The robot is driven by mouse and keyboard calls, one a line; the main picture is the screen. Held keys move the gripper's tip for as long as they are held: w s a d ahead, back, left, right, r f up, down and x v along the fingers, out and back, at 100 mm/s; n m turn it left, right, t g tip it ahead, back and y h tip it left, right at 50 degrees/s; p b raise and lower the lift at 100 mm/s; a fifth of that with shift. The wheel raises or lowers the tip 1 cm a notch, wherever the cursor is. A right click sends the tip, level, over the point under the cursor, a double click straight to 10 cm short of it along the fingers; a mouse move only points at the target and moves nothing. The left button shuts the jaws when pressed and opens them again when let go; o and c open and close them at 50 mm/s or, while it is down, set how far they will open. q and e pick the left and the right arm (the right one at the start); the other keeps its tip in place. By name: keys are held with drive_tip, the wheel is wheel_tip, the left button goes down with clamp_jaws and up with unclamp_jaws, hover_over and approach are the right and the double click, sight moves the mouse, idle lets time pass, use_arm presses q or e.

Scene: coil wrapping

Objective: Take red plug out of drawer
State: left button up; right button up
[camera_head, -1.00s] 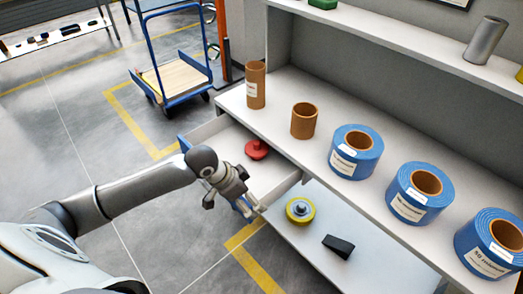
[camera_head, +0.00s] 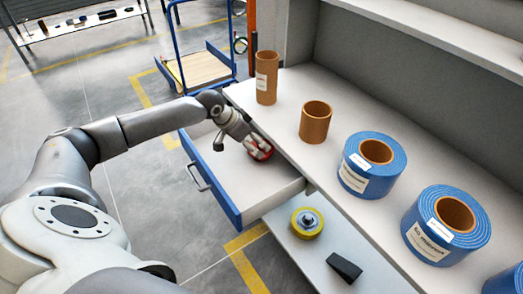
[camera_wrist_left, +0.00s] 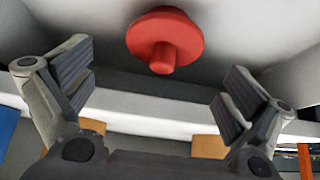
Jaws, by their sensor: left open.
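The red plug (camera_head: 259,151) lies in the open drawer (camera_head: 236,178), near its back under the shelf edge. In the head view my left gripper (camera_head: 258,147) is over the plug and partly covers it. In the left wrist view the red plug (camera_wrist_left: 165,40), a round flange with a short stub, shows beyond the fingers, centred between them and apart from both. My left gripper (camera_wrist_left: 160,90) is open and empty. My right gripper is not in view.
The shelf above the drawer holds brown tubes (camera_head: 315,122) and blue rolls (camera_head: 371,165). A yellow roll (camera_head: 307,222) and a black wedge (camera_head: 344,267) lie on the lower shelf (camera_head: 325,245). The drawer's blue front (camera_head: 209,181) stands out over the floor.

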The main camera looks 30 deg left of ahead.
sight(261, 149)
use_arm(q)
drive_tip(key=shift+w+d+f, duration=0.1)
drive_tip(key=shift+w+f, duration=0.15)
drive_tip(key=shift+w+d+f, duration=0.1)
drive_tip(key=shift+w+f, duration=0.1)
drive_tip(key=shift+f, duration=0.05)
drive_tip(key=x, duration=0.4)
drive_tip(key=shift+w+a, duration=0.1)
drive_tip(key=shift+a, duration=0.2)
drive_tip(key=shift+w+d+f, duration=0.1)
drive_tip(key=shift+w+f, duration=0.1)
drive_tip(key=shift+f, duration=0.05)
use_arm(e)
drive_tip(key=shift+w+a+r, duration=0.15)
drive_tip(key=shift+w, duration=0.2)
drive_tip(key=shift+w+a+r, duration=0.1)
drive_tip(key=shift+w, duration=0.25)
use_arm(q)
drive_tip(key=shift+s, duration=0.1)
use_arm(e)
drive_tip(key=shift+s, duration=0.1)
use_arm(q)
drive_tip(key=c, duration=0.9)
drive_tip(key=shift+c, duration=0.3)
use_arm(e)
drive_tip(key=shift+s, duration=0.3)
